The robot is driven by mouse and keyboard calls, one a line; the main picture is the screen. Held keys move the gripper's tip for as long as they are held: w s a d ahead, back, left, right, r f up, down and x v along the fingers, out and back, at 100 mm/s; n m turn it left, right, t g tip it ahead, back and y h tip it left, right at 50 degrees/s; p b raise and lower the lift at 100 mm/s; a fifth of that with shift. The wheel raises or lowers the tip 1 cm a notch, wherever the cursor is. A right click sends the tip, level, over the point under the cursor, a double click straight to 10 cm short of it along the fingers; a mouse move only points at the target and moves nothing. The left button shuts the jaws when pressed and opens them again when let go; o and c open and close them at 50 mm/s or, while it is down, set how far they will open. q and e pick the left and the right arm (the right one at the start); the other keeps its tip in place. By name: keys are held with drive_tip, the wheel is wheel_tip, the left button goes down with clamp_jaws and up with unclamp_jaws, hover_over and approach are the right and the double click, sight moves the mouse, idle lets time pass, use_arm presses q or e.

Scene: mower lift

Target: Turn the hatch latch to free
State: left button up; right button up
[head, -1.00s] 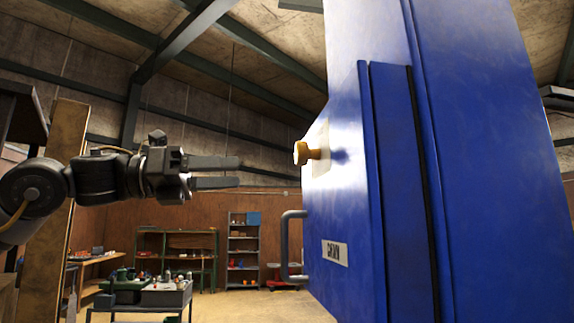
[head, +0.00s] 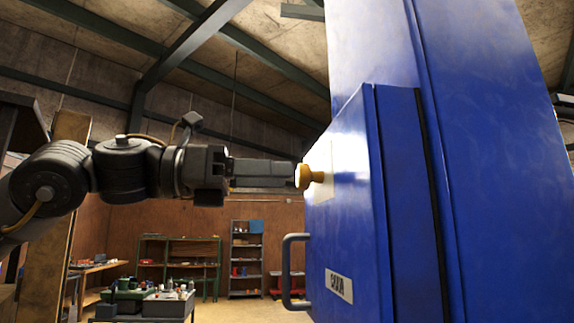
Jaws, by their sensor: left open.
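The hatch latch is a yellow knob (head: 305,176) that sticks out from the face of the blue hatch (head: 338,215). A grey bar handle (head: 287,272) is below it on the same hatch. My left gripper (head: 294,174) comes in from the left at the knob's height. Its fingertips reach the knob's left side; whether they touch it or straddle it, I cannot tell. The jaws are open. The far finger is mostly hidden behind the near one. My right gripper is not in view.
The tall blue machine body (head: 490,160) fills the right side. A small label plate (head: 339,285) is low on the hatch. A wooden post (head: 52,230) stands behind my left arm. Shelves (head: 246,262) and a bench (head: 143,308) are far back. The space left of the hatch is clear.

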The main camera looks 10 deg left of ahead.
sight(310, 177)
use_arm(q)
drive_tip(key=shift+p+x, duration=0.3)
drive_tip(key=shift+x, duration=1)
drive_tip(key=shift+c, duration=0.5)
drive_tip(key=c, duration=0.9)
